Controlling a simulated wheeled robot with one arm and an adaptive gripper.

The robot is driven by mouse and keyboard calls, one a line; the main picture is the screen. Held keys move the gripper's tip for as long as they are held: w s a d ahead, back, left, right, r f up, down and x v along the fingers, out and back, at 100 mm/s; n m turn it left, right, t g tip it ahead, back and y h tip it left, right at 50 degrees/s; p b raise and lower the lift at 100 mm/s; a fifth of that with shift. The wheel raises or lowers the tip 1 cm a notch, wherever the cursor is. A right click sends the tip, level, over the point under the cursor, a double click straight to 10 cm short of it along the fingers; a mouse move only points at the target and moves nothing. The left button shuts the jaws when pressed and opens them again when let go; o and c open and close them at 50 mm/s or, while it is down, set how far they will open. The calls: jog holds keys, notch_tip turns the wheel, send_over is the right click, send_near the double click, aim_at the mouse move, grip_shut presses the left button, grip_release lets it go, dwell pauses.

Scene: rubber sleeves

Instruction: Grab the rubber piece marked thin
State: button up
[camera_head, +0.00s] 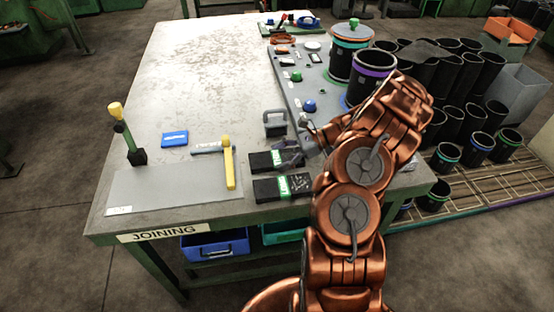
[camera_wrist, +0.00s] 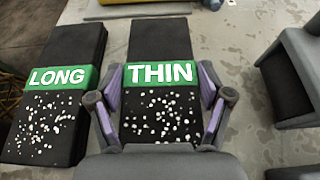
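The rubber piece marked THIN (camera_wrist: 160,73) is a flat black block with white specks and a green label, lying on the table. It also shows in the head view (camera_head: 261,161), partly covered by my gripper. My gripper (camera_wrist: 161,88) is open over it, with one purple-padded finger along each side. Narrow gaps seem to remain between the pads and the label's edges; the gripper also shows in the head view (camera_head: 289,156). The similar piece marked LONG (camera_wrist: 60,77) lies to the left in the wrist view, and nearer the front edge in the head view (camera_head: 283,187).
A grey block-like holder (camera_wrist: 291,73) stands right of THIN in the wrist view. A yellow-handled hammer (camera_head: 229,165) lies beyond the pieces' far ends. Black cylinders (camera_head: 371,75) stand on the grey board at right. The table's back left is clear.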

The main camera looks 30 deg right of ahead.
jog(key=c, duration=0.8)
